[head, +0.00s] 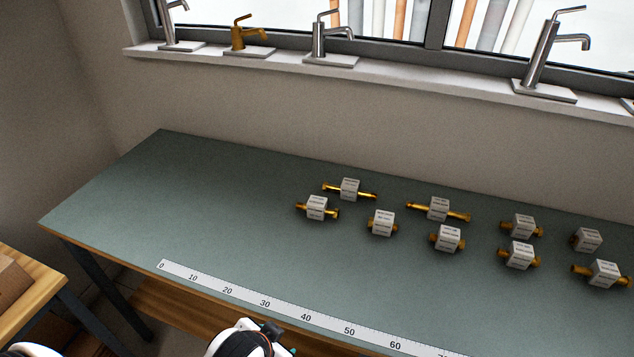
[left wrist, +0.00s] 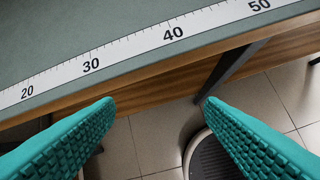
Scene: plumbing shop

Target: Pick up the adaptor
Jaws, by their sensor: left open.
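Several brass fittings with white printed label blocks lie on the green-grey bench top in the head view. They include a long one at the back (head: 364,194), one at the left (head: 331,212), a short one (head: 383,222) and another long one (head: 455,215). The labels are too small to read, so I cannot tell which fitting is the adaptor. My left gripper (left wrist: 159,101) is open and empty, with teal ribbed fingers spread apart over the bench's front edge and the floor. In the head view my left wrist shows at the bottom, well in front of the fittings. My right gripper is out of view.
A white ruler strip (head: 229,289) runs along the front edge of the bench (head: 170,200). The bench's left part is bare. Taps, one of them brass (head: 243,38), stand on the windowsill behind. A wooden table (head: 36,303) is at the lower left.

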